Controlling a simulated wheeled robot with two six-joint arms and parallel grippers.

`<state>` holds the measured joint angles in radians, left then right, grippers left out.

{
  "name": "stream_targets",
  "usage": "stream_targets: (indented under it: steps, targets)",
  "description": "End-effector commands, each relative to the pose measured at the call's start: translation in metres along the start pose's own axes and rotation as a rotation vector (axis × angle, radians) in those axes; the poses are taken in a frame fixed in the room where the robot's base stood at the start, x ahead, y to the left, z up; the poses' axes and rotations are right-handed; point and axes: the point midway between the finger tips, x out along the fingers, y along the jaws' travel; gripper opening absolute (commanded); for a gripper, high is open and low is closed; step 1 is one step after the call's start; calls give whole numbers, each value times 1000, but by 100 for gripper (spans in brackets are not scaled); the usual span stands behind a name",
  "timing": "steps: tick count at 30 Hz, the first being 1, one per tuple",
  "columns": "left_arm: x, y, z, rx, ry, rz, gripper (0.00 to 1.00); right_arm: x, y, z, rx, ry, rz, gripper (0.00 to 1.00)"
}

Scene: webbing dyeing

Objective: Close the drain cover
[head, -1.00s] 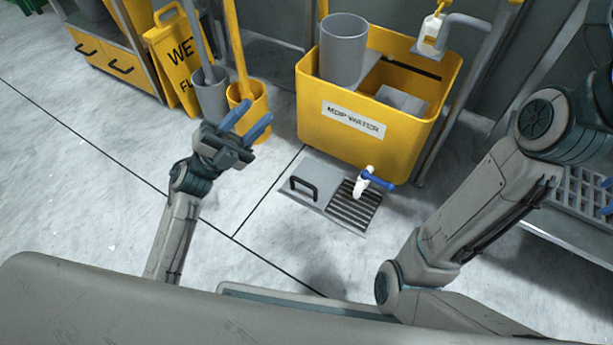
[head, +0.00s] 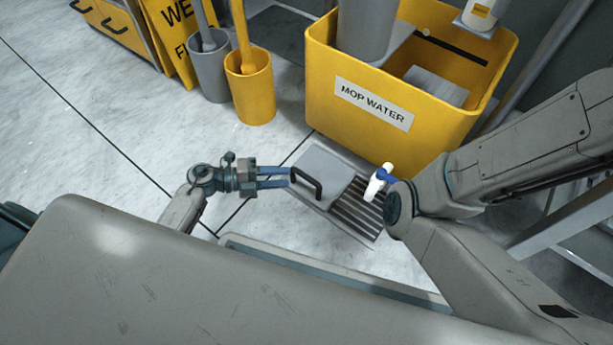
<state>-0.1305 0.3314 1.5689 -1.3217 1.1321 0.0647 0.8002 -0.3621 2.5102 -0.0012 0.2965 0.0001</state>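The drain cover (head: 327,168) is a flat grey plate with a black bar handle (head: 308,184). It lies on the left part of the floor drain, and the dark slatted grate (head: 358,208) shows uncovered to its right. My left gripper (head: 289,177) comes in from the left at the handle, its two blue fingers parallel with a gap between them. The fingertips are at the handle's left end; I cannot tell whether they touch it. My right gripper is out of the picture; only its arm shows on the right.
A yellow bucket (head: 250,95) and a grey bucket (head: 209,75) stand at the back left. The floor at the left is clear.

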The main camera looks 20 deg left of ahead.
Motion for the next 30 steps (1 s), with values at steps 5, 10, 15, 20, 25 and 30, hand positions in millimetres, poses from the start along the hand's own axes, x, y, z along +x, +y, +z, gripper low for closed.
stream_targets:
  steps: [5, 10, 15, 20, 25, 30]
  targets:
    - [37, 4, 1, 1, 0, -6, 36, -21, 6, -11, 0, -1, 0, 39]
    - [60, 2, 1, 2, 0, -5, 36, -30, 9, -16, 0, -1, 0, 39]
    - [69, 0, 0, 0, 0, -3, 36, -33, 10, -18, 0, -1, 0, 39]
    - [70, -1, 0, 0, -1, -2, 36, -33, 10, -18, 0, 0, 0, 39]
    - [70, -1, 0, 0, -1, -2, 24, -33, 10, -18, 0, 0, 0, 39]
    - [70, -1, 0, 0, -1, -2, 0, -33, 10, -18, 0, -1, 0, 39]
